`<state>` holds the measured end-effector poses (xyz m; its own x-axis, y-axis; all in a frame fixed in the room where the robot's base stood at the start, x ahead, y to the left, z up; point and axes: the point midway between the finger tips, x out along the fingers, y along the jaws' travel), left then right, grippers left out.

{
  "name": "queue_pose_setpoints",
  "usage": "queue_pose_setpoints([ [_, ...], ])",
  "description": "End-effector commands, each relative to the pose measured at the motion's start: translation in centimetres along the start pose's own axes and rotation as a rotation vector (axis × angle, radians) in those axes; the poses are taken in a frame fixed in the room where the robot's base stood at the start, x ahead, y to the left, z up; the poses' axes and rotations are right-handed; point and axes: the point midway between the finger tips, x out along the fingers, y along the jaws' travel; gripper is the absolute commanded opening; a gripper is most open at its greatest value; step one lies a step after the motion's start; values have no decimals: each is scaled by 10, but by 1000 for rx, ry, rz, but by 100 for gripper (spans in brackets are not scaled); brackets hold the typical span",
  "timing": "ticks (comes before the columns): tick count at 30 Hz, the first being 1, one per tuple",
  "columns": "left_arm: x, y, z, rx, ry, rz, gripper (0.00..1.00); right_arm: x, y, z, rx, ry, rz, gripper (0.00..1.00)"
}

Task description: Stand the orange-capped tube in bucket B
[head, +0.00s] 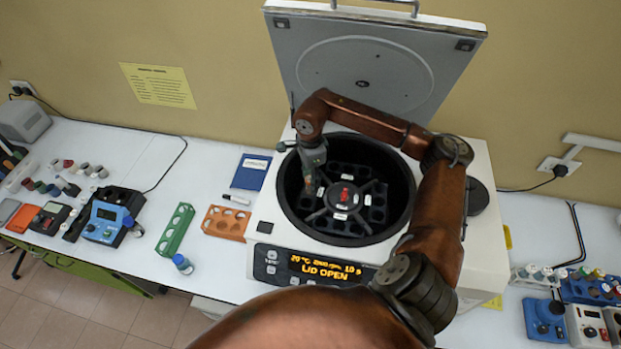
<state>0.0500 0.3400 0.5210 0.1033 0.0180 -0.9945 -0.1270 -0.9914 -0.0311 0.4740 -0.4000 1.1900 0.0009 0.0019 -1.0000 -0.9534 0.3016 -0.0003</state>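The centrifuge (468,270) stands open on the bench, its display reading "LID OPEN". Its dark bowl holds a rotor (343,197) with a red centre knob and several buckets with small white labels, too small to read, so I cannot tell which is B. My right gripper (310,181) reaches down into the left side of the bowl, over a bucket there. A small orange-pink patch shows at its fingertips, perhaps the orange cap; the tube's body is hidden. Whether the fingers are open or shut is too small to tell. My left gripper is out of view.
The raised lid (365,80) stands behind the bowl. Left of the centrifuge are an orange rack (226,223), a green rack (175,230), a blue-capped bottle (182,263) and a blue notebook (251,172). A tube rack (535,277) and instruments crowd the right.

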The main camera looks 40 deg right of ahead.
Motion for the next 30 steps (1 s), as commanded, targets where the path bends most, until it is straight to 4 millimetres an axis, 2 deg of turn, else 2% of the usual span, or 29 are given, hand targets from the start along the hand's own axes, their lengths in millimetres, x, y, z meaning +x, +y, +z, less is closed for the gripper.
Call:
queue_pose_setpoints([
  [11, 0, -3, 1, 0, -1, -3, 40, -5, 0, 0, 0, 0, -1, 43],
  [14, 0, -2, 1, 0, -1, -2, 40, -17, -1, 0, 0, 0, -4, 43],
  [24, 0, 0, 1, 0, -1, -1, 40, -86, -2, 0, 1, 0, -4, 43],
  [30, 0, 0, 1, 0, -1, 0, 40, -112, -1, 0, 0, 0, -2, 43],
])
